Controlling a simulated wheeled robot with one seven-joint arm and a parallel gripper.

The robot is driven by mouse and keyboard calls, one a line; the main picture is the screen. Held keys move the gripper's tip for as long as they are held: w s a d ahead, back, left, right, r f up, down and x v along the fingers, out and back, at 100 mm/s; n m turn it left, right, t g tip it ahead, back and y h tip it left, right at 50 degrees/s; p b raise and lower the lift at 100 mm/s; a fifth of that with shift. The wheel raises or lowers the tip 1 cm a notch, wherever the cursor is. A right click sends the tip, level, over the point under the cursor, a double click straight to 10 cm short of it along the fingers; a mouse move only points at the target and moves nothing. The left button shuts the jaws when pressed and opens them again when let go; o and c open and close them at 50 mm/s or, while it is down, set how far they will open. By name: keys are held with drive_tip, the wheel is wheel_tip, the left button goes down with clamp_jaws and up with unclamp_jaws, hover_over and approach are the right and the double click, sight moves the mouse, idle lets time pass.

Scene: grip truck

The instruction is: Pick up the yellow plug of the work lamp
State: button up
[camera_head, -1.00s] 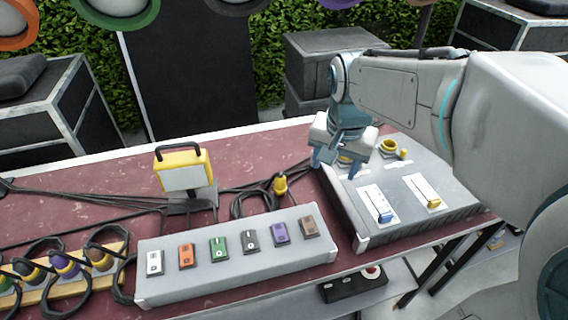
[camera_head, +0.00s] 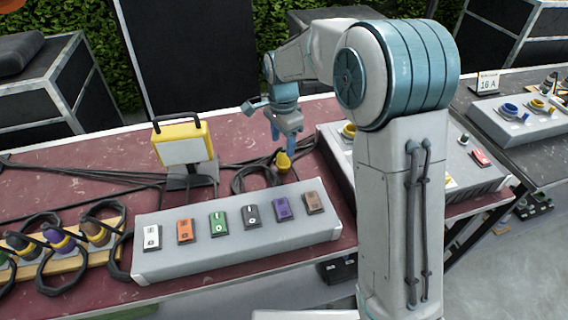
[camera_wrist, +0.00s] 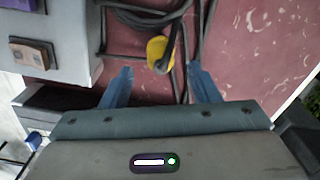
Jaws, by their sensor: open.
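The yellow plug (camera_head: 283,160) of the work lamp stands on the red table behind the switch box, with black cable around it. In the wrist view the yellow plug (camera_wrist: 158,52) lies just past and between the two fingertips. My gripper (camera_head: 287,146) is above the plug in the head view, partly overlapping it. The yellow work lamp (camera_head: 184,131) with a pale panel stands to the left of the plug.
A grey switch box (camera_head: 235,246) with several coloured switches lies in front of the plug. A grey socket box (camera_head: 335,150) is to the right, partly hidden by my arm. Several plugs sit on a wooden rack (camera_head: 65,270) at the left. Black cables surround the plug.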

sight(283, 160)
wheel_tip(283, 160, down, 8)
drive_tip(key=shift+f+p, duration=0.1)
drive_tip(key=shift+p, duration=0.4)
drive_tip(key=c, duration=1)
drive_tip(key=shift+o, duration=0.2)
